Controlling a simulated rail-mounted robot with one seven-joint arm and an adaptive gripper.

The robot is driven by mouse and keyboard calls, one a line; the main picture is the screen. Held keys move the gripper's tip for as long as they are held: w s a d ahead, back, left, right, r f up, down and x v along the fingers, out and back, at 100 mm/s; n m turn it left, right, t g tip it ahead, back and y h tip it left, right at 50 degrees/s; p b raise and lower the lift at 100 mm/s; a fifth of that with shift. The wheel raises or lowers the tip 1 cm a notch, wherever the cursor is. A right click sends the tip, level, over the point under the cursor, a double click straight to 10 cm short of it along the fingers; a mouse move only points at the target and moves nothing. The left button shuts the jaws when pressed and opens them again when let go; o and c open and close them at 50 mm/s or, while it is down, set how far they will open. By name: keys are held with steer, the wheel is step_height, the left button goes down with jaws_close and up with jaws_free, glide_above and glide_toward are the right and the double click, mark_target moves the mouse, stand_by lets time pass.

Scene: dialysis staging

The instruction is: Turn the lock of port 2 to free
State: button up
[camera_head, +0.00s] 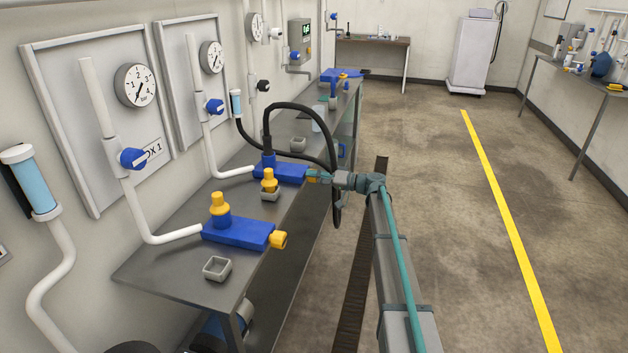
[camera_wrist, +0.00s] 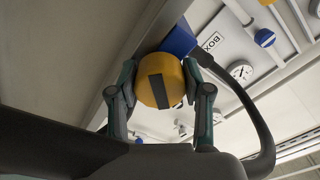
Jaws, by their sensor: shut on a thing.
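A yellow round lock knob (camera_wrist: 158,88) with a dark bar across its face sits at the end of a blue port block (camera_head: 283,173). The bar stands nearly upright in the wrist view. My gripper (camera_head: 318,177) is shut on this knob, one finger on each side; in the head view the fingers mostly hide it. A black hose connector (camera_head: 268,160) stands upright in the block. No port number is readable on the block. The nearer blue port block (camera_head: 235,233) has a yellow cap (camera_head: 219,203) on top and its own yellow lock knob (camera_head: 279,239).
A black hose (camera_head: 306,108) loops up from the connector and hangs close by my gripper. A yellow cap (camera_head: 269,179) sits in a small grey cup beside the block. An empty cup (camera_head: 217,268) stands on the bench's near end (camera_head: 165,275). The floor to the right is clear.

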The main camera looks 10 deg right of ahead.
steer(key=m, duration=0.4)
steer(key=shift+r+m+p, duration=0.1)
steer(key=shift+m+p, duration=0.2)
steer(key=m+p, duration=0.1)
steer(key=m, duration=0.3)
steer(key=shift+m, duration=0.3)
steer(key=o, duration=1.2)
steer(key=shift+c, duration=0.2)
steer(key=v, duration=1.2)
